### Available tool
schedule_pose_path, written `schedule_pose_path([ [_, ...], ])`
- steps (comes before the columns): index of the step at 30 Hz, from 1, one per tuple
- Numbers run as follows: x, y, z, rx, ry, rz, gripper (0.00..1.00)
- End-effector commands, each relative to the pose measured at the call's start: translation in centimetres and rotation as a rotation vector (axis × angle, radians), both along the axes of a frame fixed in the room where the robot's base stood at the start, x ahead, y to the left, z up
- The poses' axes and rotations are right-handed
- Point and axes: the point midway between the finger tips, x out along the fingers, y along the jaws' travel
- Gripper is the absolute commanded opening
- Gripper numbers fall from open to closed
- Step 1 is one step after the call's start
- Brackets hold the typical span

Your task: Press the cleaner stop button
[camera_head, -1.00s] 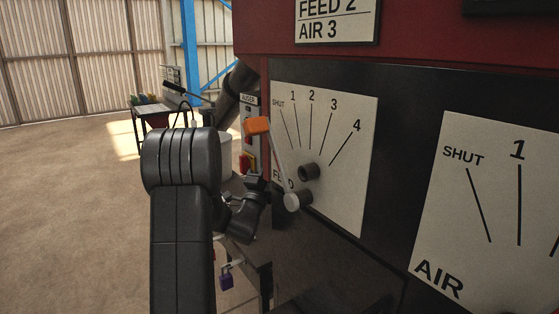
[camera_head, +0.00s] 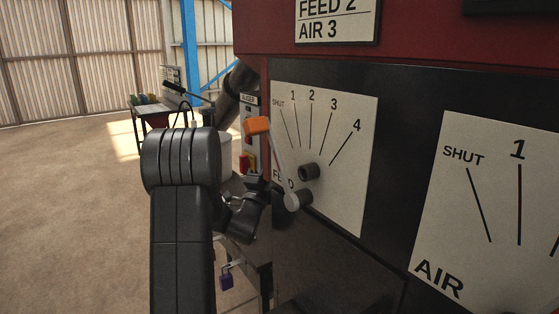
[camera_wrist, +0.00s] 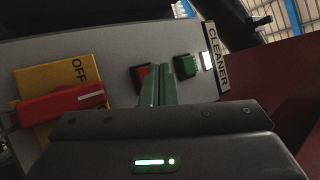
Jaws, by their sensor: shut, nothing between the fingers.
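The cleaner panel shows in the wrist view, with a vertical CLEANER label (camera_wrist: 217,58) at its right end. A square red button (camera_wrist: 139,76) is on the grey panel, partly hidden by my fingers. A green button (camera_wrist: 186,66) is to its right, and a lit white lamp (camera_wrist: 207,61) is beside the label. My gripper (camera_wrist: 158,70) is shut and empty. Its fingertips overlap the right edge of the red button in the picture. I cannot tell whether they touch it. In the head view my wrist is low beside the feed lever, and the fingertips cannot be made out.
A red rotary handle (camera_wrist: 62,104) on a yellow OFF plate is left of my fingers. In the head view, an orange-ended feed lever (camera_head: 257,125) stands out close to my wrist, before the FEED dial (camera_head: 345,185). Open floor (camera_head: 70,200) is at left.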

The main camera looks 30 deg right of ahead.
Motion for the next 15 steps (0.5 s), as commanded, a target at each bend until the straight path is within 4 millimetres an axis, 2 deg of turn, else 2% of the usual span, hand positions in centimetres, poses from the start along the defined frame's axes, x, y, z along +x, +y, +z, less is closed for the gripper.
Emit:
schedule_pose_path([
  [15,0.04,-0.85,0.03,-0.001,-0.001,-0.001,0.0],
])
